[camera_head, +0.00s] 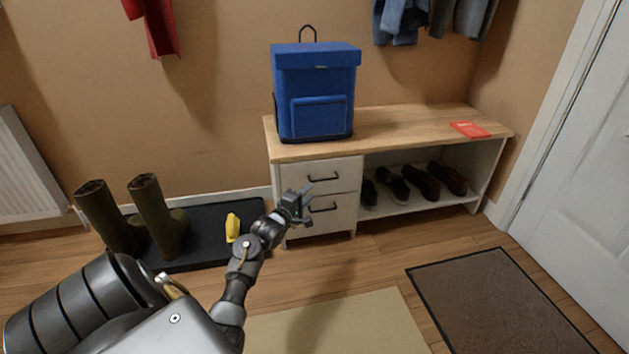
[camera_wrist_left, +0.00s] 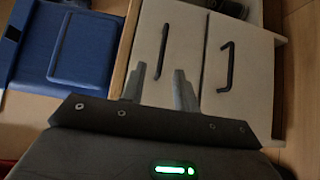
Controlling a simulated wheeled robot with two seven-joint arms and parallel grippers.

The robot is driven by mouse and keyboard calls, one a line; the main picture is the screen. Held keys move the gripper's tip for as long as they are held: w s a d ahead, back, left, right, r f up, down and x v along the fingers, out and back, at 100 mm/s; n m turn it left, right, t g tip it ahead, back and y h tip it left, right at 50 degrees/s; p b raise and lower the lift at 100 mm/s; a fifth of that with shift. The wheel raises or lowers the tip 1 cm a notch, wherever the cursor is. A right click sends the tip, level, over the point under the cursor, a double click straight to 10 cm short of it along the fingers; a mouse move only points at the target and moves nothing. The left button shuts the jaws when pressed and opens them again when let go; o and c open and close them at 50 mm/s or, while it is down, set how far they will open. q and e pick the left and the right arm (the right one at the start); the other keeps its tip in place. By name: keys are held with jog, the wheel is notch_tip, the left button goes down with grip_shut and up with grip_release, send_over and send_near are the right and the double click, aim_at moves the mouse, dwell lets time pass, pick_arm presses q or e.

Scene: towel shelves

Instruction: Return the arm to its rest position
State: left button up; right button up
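My left arm comes in from the lower left in the head view. Its gripper (camera_head: 305,193) is in front of the white drawers of the bench (camera_head: 410,120), close to the drawer handles. In the left wrist view the two fingers of the left gripper (camera_wrist_left: 160,86) stand apart with nothing between them. Two drawer fronts with dark handles (camera_wrist_left: 226,67) lie beyond the fingers. Both drawers look shut. My right gripper is in neither view.
A blue backpack (camera_head: 315,95) and a red booklet (camera_head: 470,130) are on the bench top. Shoes (camera_head: 420,180) are on its shelf. Green boots (camera_head: 157,215) and a yellow object (camera_head: 232,227) are on a dark tray (camera_head: 205,252). A brown mat (camera_head: 495,300) lies right.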

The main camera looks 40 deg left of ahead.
pick_arm(q)
jog(key=shift+s+d, duration=0.15)
jog(key=shift+s, duration=0.5)
